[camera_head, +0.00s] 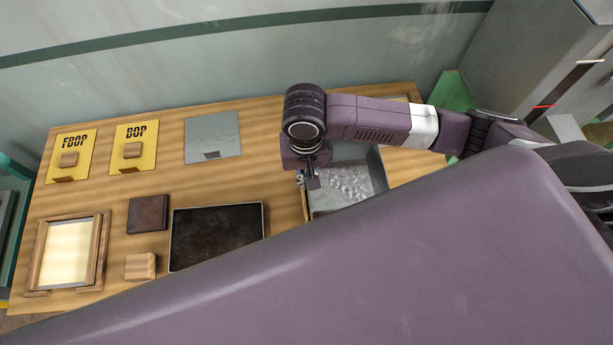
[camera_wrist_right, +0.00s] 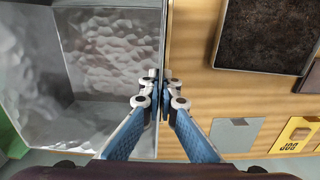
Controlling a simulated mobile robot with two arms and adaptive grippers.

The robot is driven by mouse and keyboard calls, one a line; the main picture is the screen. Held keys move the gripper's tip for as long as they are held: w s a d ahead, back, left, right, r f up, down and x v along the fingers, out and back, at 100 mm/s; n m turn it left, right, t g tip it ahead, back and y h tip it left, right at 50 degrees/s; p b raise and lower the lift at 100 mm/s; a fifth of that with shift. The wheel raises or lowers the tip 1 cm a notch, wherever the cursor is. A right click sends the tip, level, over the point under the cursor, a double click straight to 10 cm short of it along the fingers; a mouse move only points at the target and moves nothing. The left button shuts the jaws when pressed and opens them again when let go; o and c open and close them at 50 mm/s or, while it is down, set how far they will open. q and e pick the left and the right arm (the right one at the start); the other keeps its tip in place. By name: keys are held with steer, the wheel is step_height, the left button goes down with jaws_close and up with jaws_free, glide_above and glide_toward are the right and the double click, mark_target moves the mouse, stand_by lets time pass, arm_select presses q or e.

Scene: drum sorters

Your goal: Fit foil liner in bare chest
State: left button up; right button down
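The foil liner (camera_head: 348,184) is a grey, box-shaped tray with a crinkled silvery bottom, at the right of the table. It fills the left of the right wrist view (camera_wrist_right: 110,60). My right gripper (camera_head: 308,180) is at its left wall in the head view. In the right wrist view, my right fingertips (camera_wrist_right: 161,92) are close together on both sides of that thin wall. A narrow wooden edge (camera_head: 305,206) shows just beside the liner; whether it belongs to the bare chest I cannot tell. My left gripper is out of view.
On the wooden table (camera_head: 165,206) lie a black tray (camera_head: 216,236), a dark square block (camera_head: 148,213), a wooden block (camera_head: 140,266) and a wooden frame (camera_head: 100,250). Two yellow plates (camera_head: 72,142) (camera_head: 134,135) and a grey plate (camera_head: 213,135) lie along the back.

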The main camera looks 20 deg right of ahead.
steer(key=shift+f+b, duration=0.3)
steer(key=shift+f, duration=0.7)
steer(key=c, duration=2.1)
jaws_free()
step_height(320, 180, up, 12)
steer(key=shift+a+r, duration=0.1)
